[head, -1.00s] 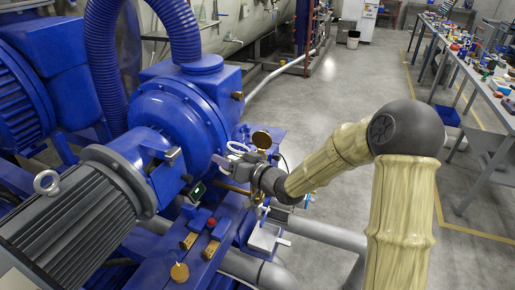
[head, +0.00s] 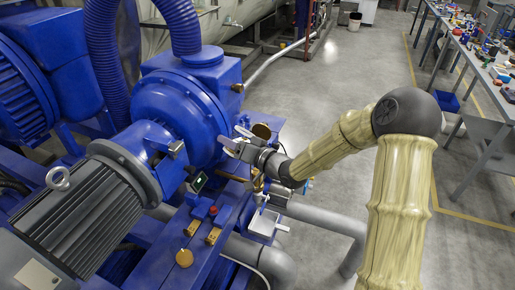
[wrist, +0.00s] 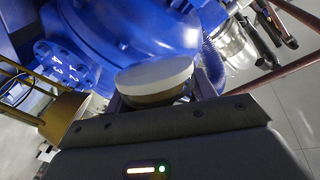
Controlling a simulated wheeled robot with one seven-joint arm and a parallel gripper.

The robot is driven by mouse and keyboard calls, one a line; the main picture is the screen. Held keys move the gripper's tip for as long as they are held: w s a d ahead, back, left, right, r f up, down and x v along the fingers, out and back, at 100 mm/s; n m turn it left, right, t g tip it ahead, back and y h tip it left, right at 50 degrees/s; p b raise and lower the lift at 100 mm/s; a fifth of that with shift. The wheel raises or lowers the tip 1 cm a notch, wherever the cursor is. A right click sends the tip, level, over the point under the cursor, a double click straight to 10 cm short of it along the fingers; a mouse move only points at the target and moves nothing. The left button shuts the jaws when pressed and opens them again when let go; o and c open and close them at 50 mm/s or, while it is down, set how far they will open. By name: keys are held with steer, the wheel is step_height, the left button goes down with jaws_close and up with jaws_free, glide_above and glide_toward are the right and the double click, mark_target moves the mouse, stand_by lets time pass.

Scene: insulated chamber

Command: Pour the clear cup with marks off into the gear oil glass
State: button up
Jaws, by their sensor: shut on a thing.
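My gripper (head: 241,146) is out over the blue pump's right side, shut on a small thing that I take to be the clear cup. In the wrist view a pale round face with a darker band below it, likely this cup (wrist: 155,76), shows just beyond the gripper's dark edge. It looks tilted; its marks and contents cannot be made out. I cannot pick out the gear oil glass for certain. A brown round thing (head: 262,131) is just behind my gripper, and a clear vessel (wrist: 233,46) shows at the wrist view's upper right.
The blue pump (head: 180,110) and its grey finned motor (head: 85,205) fill the left. A blue base with brass blocks (head: 214,236) and a brass disc (head: 184,258) lies in front. Grey pipes (head: 325,220) run below. Floor to the right is open; a cluttered bench (head: 480,50) stands beyond.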

steer(key=shift+w+d+f+m, duration=0.15)
steer(key=shift+w+m, duration=0.05)
steer(key=shift+m, duration=0.4)
steer(key=shift+s+p, duration=0.1)
steer(key=shift+p, duration=0.4)
steer(key=shift+s+a+r+y, duration=0.1)
steer(key=shift+a+r+y, duration=0.1)
steer(key=shift+a+y, duration=0.1)
steer(key=shift+m, duration=0.3)
steer(key=shift+d+r+p, duration=0.15)
steer(key=shift+d+p, duration=0.15)
steer(key=shift+p, duration=0.05)
steer(key=shift+w+r+m+p, duration=0.1)
steer(key=shift+w+m+p, duration=0.15)
steer(key=shift+m, duration=0.25)
steer(key=shift+s, duration=0.15)
